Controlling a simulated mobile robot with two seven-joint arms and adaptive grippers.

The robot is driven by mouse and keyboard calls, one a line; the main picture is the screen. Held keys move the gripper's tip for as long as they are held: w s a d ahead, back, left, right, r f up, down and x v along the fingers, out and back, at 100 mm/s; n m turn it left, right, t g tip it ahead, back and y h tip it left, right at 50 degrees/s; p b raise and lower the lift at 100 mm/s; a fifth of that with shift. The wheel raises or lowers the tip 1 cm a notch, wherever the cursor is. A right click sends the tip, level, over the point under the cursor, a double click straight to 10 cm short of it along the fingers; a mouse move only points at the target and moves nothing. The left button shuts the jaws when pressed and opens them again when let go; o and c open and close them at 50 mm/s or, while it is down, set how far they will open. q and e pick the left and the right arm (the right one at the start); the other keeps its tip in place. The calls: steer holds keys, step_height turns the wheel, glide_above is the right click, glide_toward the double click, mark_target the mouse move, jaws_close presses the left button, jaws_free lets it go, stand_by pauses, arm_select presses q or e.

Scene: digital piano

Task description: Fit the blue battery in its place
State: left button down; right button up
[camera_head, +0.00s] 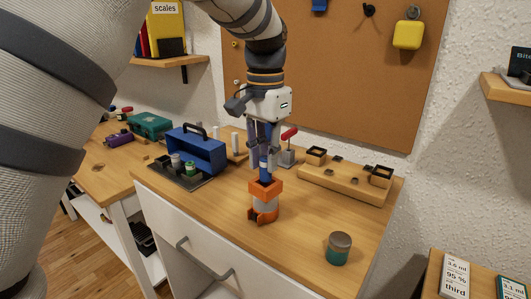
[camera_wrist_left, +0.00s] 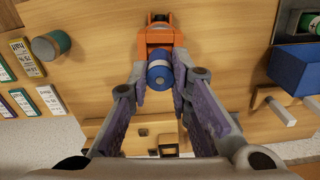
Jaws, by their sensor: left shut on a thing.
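The blue battery (camera_head: 264,171) stands about upright between the fingers of my left gripper (camera_head: 265,157), which is shut on it. The battery's lower end is at the top of an orange holder with a pale grey body (camera_head: 265,205) on the wooden top. I cannot tell how deep it sits in the orange part. In the left wrist view the blue battery (camera_wrist_left: 159,74) shows end-on between the fingertips (camera_wrist_left: 161,88), in front of the orange holder (camera_wrist_left: 160,38). My right gripper is not in view.
A blue toolbox (camera_head: 200,150) and a dark tray with small jars (camera_head: 180,175) stand at left. The front right worktop is mostly clear.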

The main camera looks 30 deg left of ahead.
arm_select(q)
steer(key=shift+f, duration=1.4)
steer(key=c, duration=1.4)
jaws_free()
steer(key=shift+r, duration=0.1)
steer(key=shift+r, duration=2.4)
